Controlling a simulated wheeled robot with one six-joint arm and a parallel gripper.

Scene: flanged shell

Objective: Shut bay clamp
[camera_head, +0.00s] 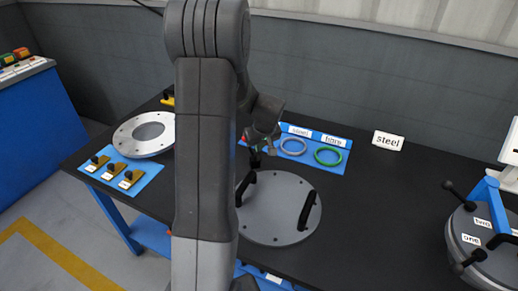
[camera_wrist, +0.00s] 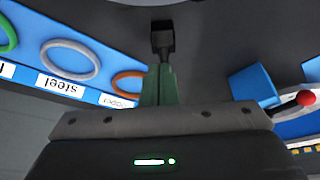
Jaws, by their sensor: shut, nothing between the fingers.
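My gripper (camera_head: 262,150) is shut and empty beside my upright arm link in the head view. In the wrist view its green fingers (camera_wrist: 158,70) are together and point at a black-tipped handle (camera_wrist: 162,38). This handle looks like part of a clamp; in the head view a dark piece (camera_head: 254,160) shows just below my gripper, at the far edge of the grey lid. Whether the fingers touch the handle I cannot tell. A red ball knob (camera_wrist: 306,98) and a blue block (camera_wrist: 253,84) are right of the fingers in the wrist view. My arm hides part of the bench.
The grey round lid (camera_head: 276,222) with two black handles lies on the dark bench. A grey ring (camera_head: 293,146) and a green ring (camera_head: 327,157) lie on a blue mat behind. A flanged ring (camera_head: 135,143) stands left, and a clamped vessel (camera_head: 465,240) right.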

